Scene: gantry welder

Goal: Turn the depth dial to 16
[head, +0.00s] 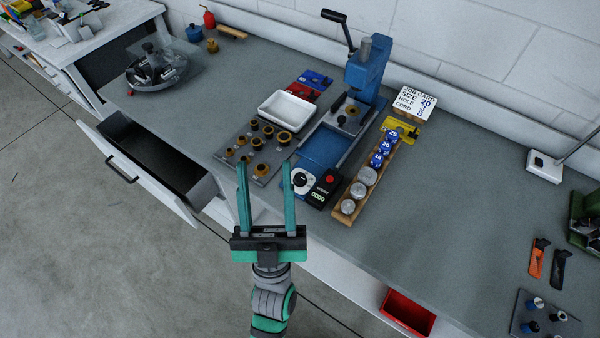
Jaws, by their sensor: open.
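The depth dial (301,180) looks like a white plate with a dark round knob, at the front of the blue press (364,75). Its number marks are too small to read. My gripper (264,166) is open and empty, its two green fingers pointing toward the bench. The right fingertip appears just left of the dial in the picture. I cannot tell whether they touch.
A black box with a red button (326,187) sits right beside the dial. A wooden rack of cylinders (350,212) is further right. A plate of brass rings (263,150) and a white tray (287,110) are at left. An open drawer (143,171) juts out.

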